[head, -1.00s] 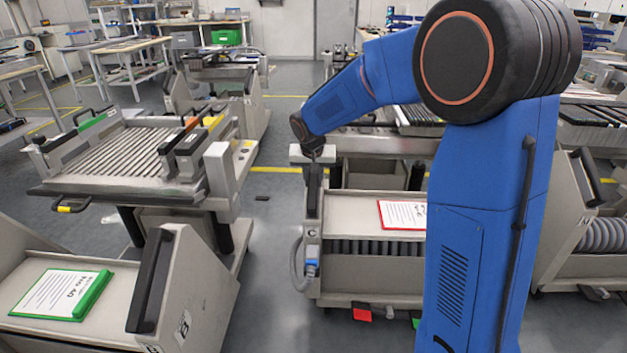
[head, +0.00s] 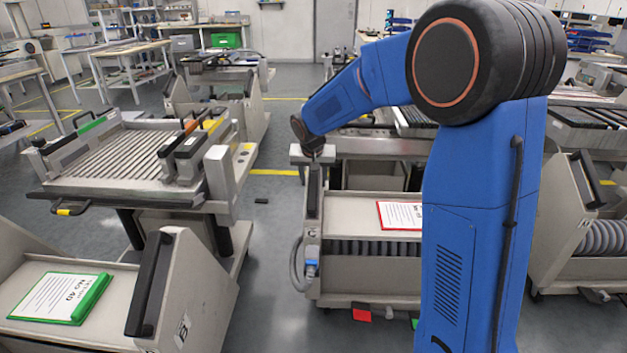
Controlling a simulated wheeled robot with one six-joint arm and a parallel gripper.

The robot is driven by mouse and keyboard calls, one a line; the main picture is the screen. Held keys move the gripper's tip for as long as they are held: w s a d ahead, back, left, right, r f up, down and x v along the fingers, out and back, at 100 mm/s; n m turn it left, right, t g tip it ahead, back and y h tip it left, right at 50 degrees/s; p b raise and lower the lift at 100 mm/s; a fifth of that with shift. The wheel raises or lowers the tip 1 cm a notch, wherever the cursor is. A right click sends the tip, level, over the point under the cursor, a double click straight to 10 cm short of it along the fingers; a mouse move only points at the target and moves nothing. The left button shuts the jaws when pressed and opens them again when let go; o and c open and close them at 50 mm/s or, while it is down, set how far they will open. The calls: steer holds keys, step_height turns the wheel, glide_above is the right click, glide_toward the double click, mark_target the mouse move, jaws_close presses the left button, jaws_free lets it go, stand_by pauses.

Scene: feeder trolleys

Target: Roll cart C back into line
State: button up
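The middle cart (head: 375,278) is grey, with a red-edged paper sheet (head: 399,215) on top and a row of dark reels in its open side. A small mark on its left end post is too small for me to read surely as C. A dark upright handle (head: 313,192) stands at that left end. My gripper (head: 313,157) is at the top of this handle, pointing down. Its fingers are tiny and partly dark against the cart, so I cannot tell whether they grip the handle. My blue arm hides the cart's right part.
A front-left cart (head: 195,295) carries a green clipboard (head: 93,298). Behind it stands a roller-topped trolley (head: 110,193). Another cart (head: 560,225) stands to the right.

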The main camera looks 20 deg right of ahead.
steer(key=v, duration=1.7)
steer(key=shift+r, duration=0.2)
steer(key=s+d+n, duration=0.1)
steer(key=s+d, duration=0.2)
steer(key=s, duration=0.7)
steer(key=s+d+n, duration=0.1)
steer(key=s+d, duration=0.3)
steer(key=s, duration=0.6)
steer(key=s+f, duration=0.5)
steer(key=s, duration=0.4)
steer(key=s+d+f+n+y, duration=0.1)
steer(key=s+f, duration=0.3)
steer(key=s, duration=0.5)
steer(key=shift+s+d+f+n, duration=0.15)
steer(key=shift+d+f+n, duration=0.15)
steer(key=shift+f, duration=0.1)
